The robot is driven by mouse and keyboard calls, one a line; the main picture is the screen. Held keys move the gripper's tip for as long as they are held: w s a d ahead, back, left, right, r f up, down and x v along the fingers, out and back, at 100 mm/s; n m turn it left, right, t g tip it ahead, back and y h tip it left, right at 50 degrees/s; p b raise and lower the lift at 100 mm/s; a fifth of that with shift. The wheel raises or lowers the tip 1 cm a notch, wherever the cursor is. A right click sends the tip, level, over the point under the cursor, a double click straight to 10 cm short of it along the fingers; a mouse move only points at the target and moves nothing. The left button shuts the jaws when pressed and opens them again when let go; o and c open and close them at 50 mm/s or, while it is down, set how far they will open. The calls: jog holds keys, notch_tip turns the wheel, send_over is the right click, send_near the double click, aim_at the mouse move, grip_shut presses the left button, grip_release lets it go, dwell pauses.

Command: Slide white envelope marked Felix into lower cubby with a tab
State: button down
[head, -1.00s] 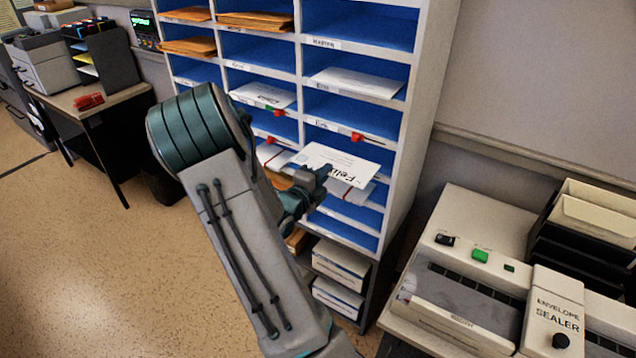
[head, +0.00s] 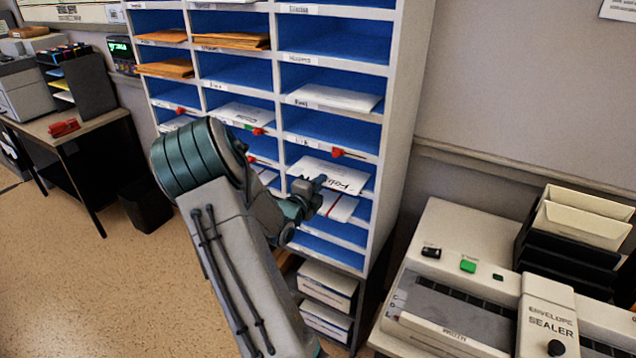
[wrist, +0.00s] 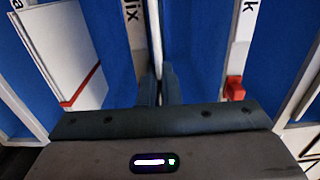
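The white envelope marked Felix (head: 345,174) lies roughly flat, its far part inside a right-column cubby under the shelf edge with a red tab (head: 338,153). My gripper (head: 313,190) is shut on its near end, in front of the cubby. In the wrist view the envelope (wrist: 155,35) is a thin edge-on strip between my fingers (wrist: 160,88). Beside it is a shelf lip with a label ending in "lix" (wrist: 133,22). The red tab (wrist: 235,90) sits on the neighbouring lip, whose label ends in "k". How deep the envelope reaches is hidden.
White envelopes with a red stripe (head: 342,208) lie in the cubby below. A white envelope (head: 335,97) fills a cubby higher up. The envelope sealer (head: 470,300) stands on a table to the right. White boxes (head: 328,283) are under the rack.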

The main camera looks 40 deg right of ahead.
jog(key=shift+f, duration=0.15)
jog(key=c, duration=1)
grip_release()
jog(key=shift+f, duration=0.3)
jog(key=shift+a, duration=0.1)
jog(key=p+v, duration=0.3)
jog(key=v, duration=0.6)
jog(key=shift+s+a+f, duration=0.15)
jog(key=shift+a, duration=0.25)
dwell(0.5)
